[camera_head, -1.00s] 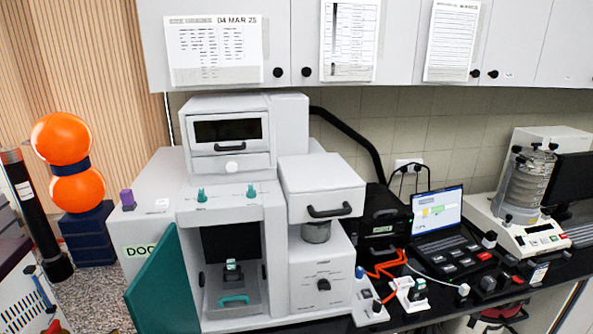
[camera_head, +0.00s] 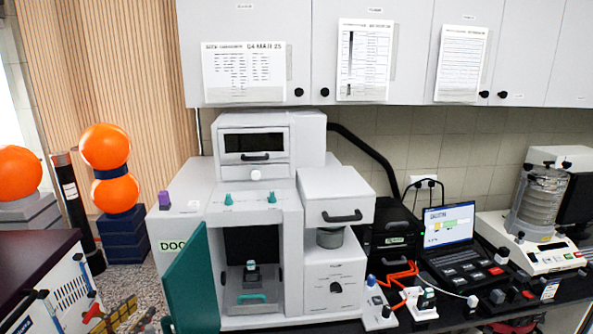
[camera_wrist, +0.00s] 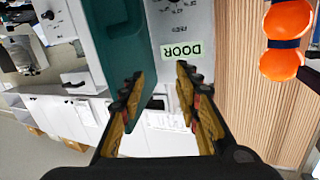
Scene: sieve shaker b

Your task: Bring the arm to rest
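My gripper (camera_wrist: 165,110) shows in the wrist view with its two fingers apart and nothing between them. Behind the fingers are the green door panel (camera_wrist: 115,45) and the grey machine side (camera_wrist: 183,25) with a "DOOR" label. In the head view, part of my gripper (camera_head: 120,315) shows low at the lower left, left of the open green door (camera_head: 193,283) and apart from it. The rest of my arm is mostly out of the head view.
The grey machine (camera_head: 250,206) stands on the bench with its door swung open. A laptop (camera_head: 449,225) and a sieve shaker (camera_head: 538,205) stand to the right. Orange spheres (camera_head: 106,147) and a dark-topped cabinet (camera_head: 35,255) are at left. Wall cabinets (camera_head: 410,60) hang above.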

